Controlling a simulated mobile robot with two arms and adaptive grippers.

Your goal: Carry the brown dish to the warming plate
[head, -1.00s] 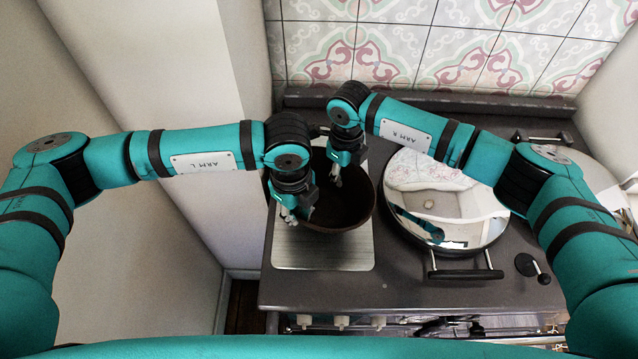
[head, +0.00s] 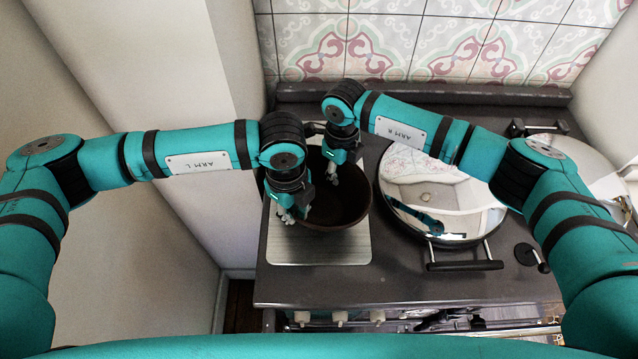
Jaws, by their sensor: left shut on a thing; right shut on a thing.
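I cannot tell whether the dish touches the plate. My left gripper (head: 293,214) is shut on the dish's left front rim. My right gripper (head: 333,176) is shut on the dish, toward its back; its fingertips are partly hidden by the arm. The dish looks about level.
A shiny domed lid (head: 437,193) with a front handle (head: 465,265) lies on the stove right of the plate. A second lid (head: 575,165) is further right. The tiled wall (head: 420,45) bounds the back, a pale wall (head: 185,90) the left. The stove's front strip (head: 400,287) is clear.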

